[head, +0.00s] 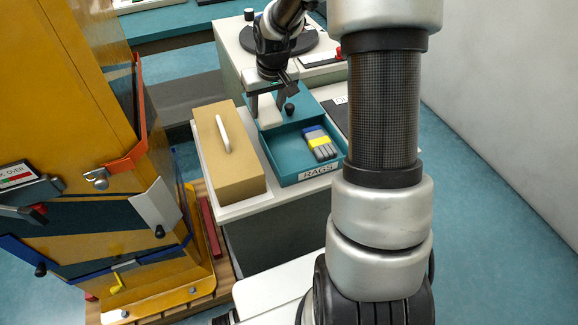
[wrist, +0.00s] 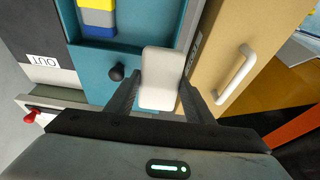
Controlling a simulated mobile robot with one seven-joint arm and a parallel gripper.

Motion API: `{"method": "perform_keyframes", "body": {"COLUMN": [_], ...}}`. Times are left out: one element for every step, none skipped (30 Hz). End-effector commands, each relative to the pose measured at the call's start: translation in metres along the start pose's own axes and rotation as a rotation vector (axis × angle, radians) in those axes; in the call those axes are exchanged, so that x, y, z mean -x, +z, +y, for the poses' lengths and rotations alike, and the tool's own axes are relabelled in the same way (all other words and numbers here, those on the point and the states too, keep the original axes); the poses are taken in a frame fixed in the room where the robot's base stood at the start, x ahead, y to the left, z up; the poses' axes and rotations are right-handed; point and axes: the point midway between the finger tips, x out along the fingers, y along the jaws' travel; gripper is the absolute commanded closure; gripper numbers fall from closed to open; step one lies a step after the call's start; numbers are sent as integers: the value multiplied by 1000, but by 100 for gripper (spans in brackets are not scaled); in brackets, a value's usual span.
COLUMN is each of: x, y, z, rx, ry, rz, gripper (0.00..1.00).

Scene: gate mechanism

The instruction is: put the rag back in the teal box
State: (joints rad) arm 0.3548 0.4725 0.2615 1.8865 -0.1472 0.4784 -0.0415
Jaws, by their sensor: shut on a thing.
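The teal box (head: 283,173), labelled RAGS, sits on the white-topped cabinet; its front part is open. A folded grey, yellow and blue item, perhaps gloves, (head: 319,143) lies inside it. A teal lid-like panel with a black knob (head: 290,109) covers the back part. My gripper (head: 267,106) is shut on a pale, rounded, pad-like thing, seemingly the rag (head: 269,116). It is over the panel, left of the knob. In the wrist view the rag (wrist: 162,72) sits between both fingers (wrist: 160,100). I cannot tell whether it touches the panel.
A tan box with a white handle (head: 226,150) stands close left of the teal box. A dark panel with a partly hidden label (head: 338,112) lies to the right. A yellow gate machine (head: 100,200) with levers fills the left. Blue floor is clear at right.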

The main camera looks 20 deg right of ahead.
Motion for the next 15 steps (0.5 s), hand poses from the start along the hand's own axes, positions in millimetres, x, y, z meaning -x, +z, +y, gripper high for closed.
{"method": "perform_keyframes", "body": {"x": [-8,-7,-6,-3,-1,3,6,8,9,8,5,0,-5,-11,-19], "y": [14,22,33,40,47,55,60,64,69,72,75,79,81,83,86], "z": [8,12,17,20,23,26,28,30,31,32,33,33,33,33,33], "rx": [-6,-8,-12,-15,-17,-20,-22,-23,-25,-25,-26,-25,-25,-25,-25], "ry": [2,3,4,4,4,4,5,5,5,4,4,4,3,2,2], "rz": [-66,-107,-157,-189,-218,-250,-270,-287,-303,-313,-320,-326,-328,-329,-328], "gripper": [70,70,70,70,70,70,70,70,70,70,70,70,70,70,70]}}
